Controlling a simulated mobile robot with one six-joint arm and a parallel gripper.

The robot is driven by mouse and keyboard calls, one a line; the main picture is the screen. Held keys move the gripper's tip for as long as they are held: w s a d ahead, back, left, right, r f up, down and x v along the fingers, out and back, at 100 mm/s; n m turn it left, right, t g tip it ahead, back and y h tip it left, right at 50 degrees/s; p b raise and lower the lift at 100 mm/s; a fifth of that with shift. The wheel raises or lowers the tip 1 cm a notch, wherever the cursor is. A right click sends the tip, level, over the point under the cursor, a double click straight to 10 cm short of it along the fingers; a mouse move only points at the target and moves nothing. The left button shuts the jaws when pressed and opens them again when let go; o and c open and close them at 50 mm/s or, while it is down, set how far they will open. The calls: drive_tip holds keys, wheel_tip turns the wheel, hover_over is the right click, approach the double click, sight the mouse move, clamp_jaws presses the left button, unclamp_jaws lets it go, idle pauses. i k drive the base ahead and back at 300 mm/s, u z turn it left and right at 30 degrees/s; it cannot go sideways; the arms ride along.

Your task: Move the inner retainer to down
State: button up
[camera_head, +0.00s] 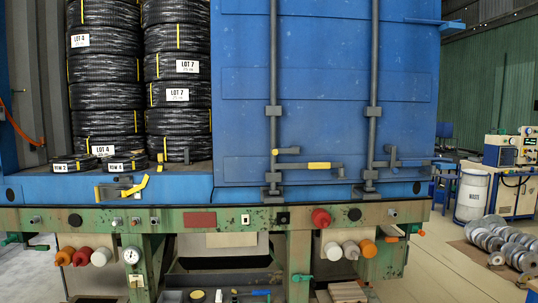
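A closed blue container door (325,75) fills the middle of the view, with two vertical grey lock rods. On the inner rod (273,80), the left one, a handle with a yellow grip (319,165) lies level, pointing right. Just above it a small yellow-tipped piece (288,151), which looks like the inner retainer, sticks out level to the right. The outer rod (373,80) has a level grey handle (410,162) and a small dark upright piece (391,152) above it. These parts are small, so their exact fit cannot be told. My gripper is not in view.
The left side is open, showing black hose coils (103,70) stacked inside. A yellow lever (137,187) sits on the blue sill. A green rear beam (240,218) with coloured fittings runs below. A white drum (471,195) and metal rolls (500,240) stand on the right floor.

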sight(275, 151)
drive_tip(key=u, duration=0.1)
drive_tip(key=i, duration=2.1)
drive_tip(key=z, duration=0.5)
drive_tip(key=k, duration=0.85)
drive_tip(key=z, duration=0.25)
drive_tip(key=i, duration=0.85)
drive_tip(key=u, duration=0.05)
